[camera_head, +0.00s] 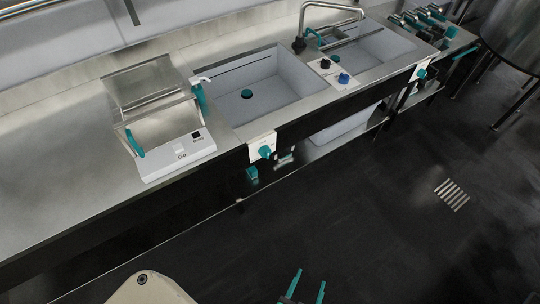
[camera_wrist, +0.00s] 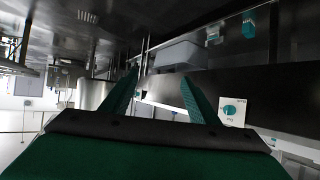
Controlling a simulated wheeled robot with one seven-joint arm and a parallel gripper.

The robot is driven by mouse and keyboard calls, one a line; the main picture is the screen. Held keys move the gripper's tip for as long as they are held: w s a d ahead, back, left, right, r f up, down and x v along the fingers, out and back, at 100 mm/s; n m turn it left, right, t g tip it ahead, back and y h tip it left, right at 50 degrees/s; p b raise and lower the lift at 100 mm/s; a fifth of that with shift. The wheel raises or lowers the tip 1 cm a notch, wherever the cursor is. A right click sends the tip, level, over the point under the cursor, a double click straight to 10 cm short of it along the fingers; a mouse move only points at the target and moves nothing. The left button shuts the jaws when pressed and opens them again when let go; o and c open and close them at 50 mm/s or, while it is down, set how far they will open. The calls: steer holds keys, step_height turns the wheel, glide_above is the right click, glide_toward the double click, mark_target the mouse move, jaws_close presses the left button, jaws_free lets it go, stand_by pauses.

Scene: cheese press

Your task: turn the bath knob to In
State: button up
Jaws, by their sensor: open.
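A teal knob (camera_head: 265,152) sits on a white plate on the counter's front face, below the left basin. In the wrist view, which is upside down, the same knob (camera_wrist: 229,109) is on its plate to the right of the fingers. Its lettering is too small to read. A similar teal knob (camera_head: 421,73) is on the front face farther right. I cannot tell from labels which is the bath knob. My gripper (camera_head: 309,277) is at the bottom edge, over the floor and well apart from the counter. Its teal fingers (camera_wrist: 160,76) are open and empty.
The left basin (camera_head: 285,101) and right basin (camera_head: 380,63) are set in the steel counter. A white device with a clear lid (camera_head: 180,151) stands left of them. A grey tub (camera_head: 340,127) and small teal items (camera_head: 252,173) are underneath. The dark floor (camera_head: 370,220) before the counter is clear.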

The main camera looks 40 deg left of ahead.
steer(key=w+a+f+n+g+y, duration=0.2)
steer(key=w+a+f+y, duration=0.1)
steer(key=w+a+f, duration=0.4)
steer(key=n+g+y, duration=0.3)
steer(key=n+y, duration=0.4)
steer(key=y, duration=0.5)
glide_toward(268, 156)
steer(key=x, duration=1)
steer(key=shift+c, duration=0.6)
steer(key=c, duration=0.9)
